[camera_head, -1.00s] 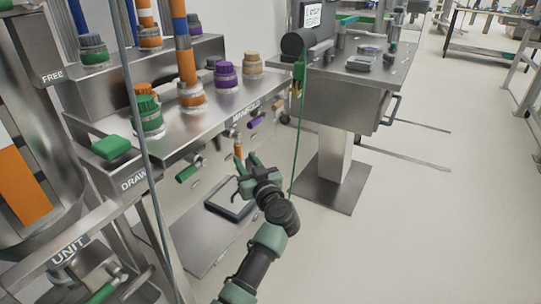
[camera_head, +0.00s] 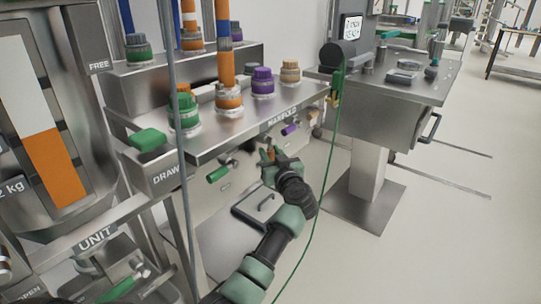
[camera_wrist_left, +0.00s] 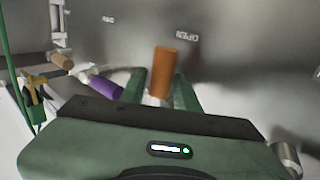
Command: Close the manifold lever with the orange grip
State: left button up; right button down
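The manifold (camera_head: 283,117) is a steel unit with coloured lever grips on its front face. The orange grip (camera_wrist_left: 164,72) stands between the two green fingers of my left gripper (camera_wrist_left: 159,80) in the left wrist view. Gaps show beside the grip, so the fingers look open around it and not closed on it. In the head view my left gripper (camera_head: 268,156) is at the manifold's front and hides most of the orange lever. A word like "OPEN" is marked on the panel beside the grip. My right gripper is not in view.
A green grip (camera_head: 218,174) is left of my gripper and a purple grip (camera_head: 290,130) right of it. The purple grip (camera_wrist_left: 105,87) and a tan grip (camera_wrist_left: 62,61) also show in the wrist view. A green cable (camera_head: 328,190) hangs to the right. A steel table (camera_head: 385,80) stands beyond.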

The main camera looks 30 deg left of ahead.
pick_arm(q)
grip_shut()
dwell(1.5)
